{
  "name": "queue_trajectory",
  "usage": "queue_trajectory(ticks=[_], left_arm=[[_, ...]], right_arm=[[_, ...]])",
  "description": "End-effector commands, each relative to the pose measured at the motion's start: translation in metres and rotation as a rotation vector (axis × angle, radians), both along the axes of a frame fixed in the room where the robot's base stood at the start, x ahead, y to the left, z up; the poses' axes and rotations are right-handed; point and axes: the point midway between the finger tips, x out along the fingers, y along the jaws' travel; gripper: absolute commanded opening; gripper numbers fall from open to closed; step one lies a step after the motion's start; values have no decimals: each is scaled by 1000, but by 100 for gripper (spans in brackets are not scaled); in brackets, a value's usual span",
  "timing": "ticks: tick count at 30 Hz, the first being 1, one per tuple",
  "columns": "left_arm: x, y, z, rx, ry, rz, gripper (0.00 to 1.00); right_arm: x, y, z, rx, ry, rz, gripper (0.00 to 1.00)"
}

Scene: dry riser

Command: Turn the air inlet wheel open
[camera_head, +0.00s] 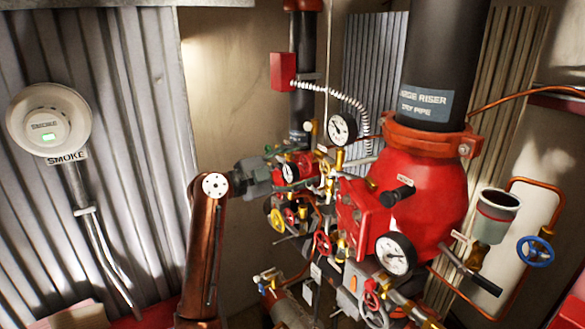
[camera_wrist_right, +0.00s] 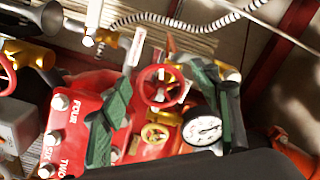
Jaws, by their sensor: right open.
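My right gripper (camera_head: 272,170) reaches in front of the valve cluster in the head view. In the right wrist view its green fingers (camera_wrist_right: 163,92) are spread apart with nothing held. No readable label tells which wheel is the air inlet. A white-faced gauge (camera_wrist_right: 202,127) is beside the right finger; contact cannot be told. In the head view, the gripper partly hides the small valves behind it. My left gripper is out of view.
A large red riser valve (camera_head: 420,190) stands at right, with a gauge (camera_head: 395,255) in front. Other wheels are red (camera_head: 322,243), yellow (camera_head: 277,220) and blue (camera_head: 536,251). A smoke detector (camera_head: 48,120) is on the left wall. Pipes crowd the middle.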

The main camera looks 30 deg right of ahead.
Motion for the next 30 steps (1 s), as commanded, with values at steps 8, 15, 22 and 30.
queue_trajectory(ticks=[8,15,22,30], left_arm=[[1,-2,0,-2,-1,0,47],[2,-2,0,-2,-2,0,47],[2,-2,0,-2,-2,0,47],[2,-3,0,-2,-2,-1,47]], right_arm=[[-2,39,0,-4,3,1,57],[-6,89,0,-3,2,2,57],[-8,114,-1,-1,3,1,57],[-9,118,-1,0,2,0,57]])
